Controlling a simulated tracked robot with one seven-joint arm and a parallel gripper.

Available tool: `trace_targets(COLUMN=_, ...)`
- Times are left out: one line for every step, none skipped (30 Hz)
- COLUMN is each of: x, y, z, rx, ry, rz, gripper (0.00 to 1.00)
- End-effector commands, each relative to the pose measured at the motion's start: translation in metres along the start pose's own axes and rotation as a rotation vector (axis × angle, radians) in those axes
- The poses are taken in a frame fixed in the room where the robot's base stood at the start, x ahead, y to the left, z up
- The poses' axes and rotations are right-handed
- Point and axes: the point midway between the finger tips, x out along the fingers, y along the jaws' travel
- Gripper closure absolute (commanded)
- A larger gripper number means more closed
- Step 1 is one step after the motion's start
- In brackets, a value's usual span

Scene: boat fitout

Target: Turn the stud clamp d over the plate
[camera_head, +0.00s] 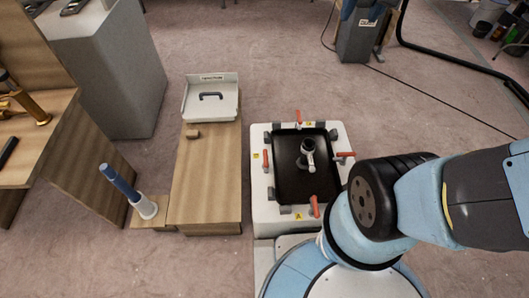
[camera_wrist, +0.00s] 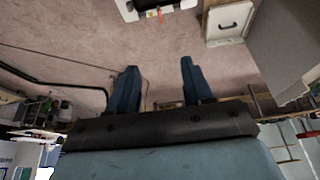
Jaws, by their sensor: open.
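A white box (camera_head: 258,205) holds a black plate (camera_head: 290,180) with an upright post and pale knob (camera_head: 308,148) at its middle. Red-handled clamps stand around it: top (camera_head: 298,117), left (camera_head: 265,160), right (camera_head: 344,154) and bottom (camera_head: 315,206). The bottom tag appears to read A; the others are too small to read. I see no tag by the right clamp and cannot tell which clamp is d. My gripper (camera_wrist: 157,65) is open and empty in the wrist view, outside the head view. Part of a white box with a red handle (camera_wrist: 154,13) shows beyond its fingers.
A wooden bench (camera_head: 205,190) left of the box carries a white tray (camera_head: 225,102) with a dark handle. A blue-handled tool (camera_head: 120,183) stands in a white holder beside it. A grey cabinet (camera_head: 105,75) stands behind left.

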Motion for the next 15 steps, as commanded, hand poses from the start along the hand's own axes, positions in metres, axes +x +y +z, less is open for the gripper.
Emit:
trace_targets(x=0.01, y=-0.003, z=-0.008, rx=-0.001, ry=-0.015, rz=0.002, gripper=0.5)
trace_targets(x=0.015, y=-0.005, z=-0.012, rx=0.001, ry=-0.019, rz=0.003, gripper=0.5)
trace_targets(x=0.021, y=-0.008, z=-0.018, rx=0.003, ry=-0.027, rz=0.004, gripper=0.5)
trace_targets(x=0.027, y=-0.01, z=-0.021, rx=0.004, ry=-0.034, rz=0.005, gripper=0.5)
trace_targets(x=0.032, y=-0.012, z=-0.025, rx=0.006, ry=-0.039, rz=0.007, gripper=0.5)
trace_targets(x=0.039, y=-0.015, z=-0.031, rx=0.007, ry=-0.046, rz=0.009, gripper=0.5)
trace_targets(x=0.045, y=-0.017, z=-0.035, rx=0.007, ry=-0.052, rz=0.01, gripper=0.5)
trace_targets(x=0.05, y=-0.019, z=-0.038, rx=0.008, ry=-0.057, rz=0.012, gripper=0.5)
trace_targets(x=0.058, y=-0.022, z=-0.043, rx=0.01, ry=-0.064, rz=0.014, gripper=0.5)
trace_targets(x=0.064, y=-0.024, z=-0.046, rx=0.011, ry=-0.07, rz=0.015, gripper=0.5)
trace_targets(x=0.07, y=-0.027, z=-0.05, rx=0.012, ry=-0.075, rz=0.017, gripper=0.5)
trace_targets(x=0.078, y=-0.03, z=-0.054, rx=0.013, ry=-0.082, rz=0.019, gripper=0.5)
trace_targets(x=0.085, y=-0.033, z=-0.057, rx=0.013, ry=-0.087, rz=0.021, gripper=0.5)
trace_targets(x=0.091, y=-0.035, z=-0.06, rx=0.014, ry=-0.092, rz=0.023, gripper=0.5)
trace_targets(x=0.1, y=-0.039, z=-0.064, rx=0.015, ry=-0.1, rz=0.026, gripper=0.5)
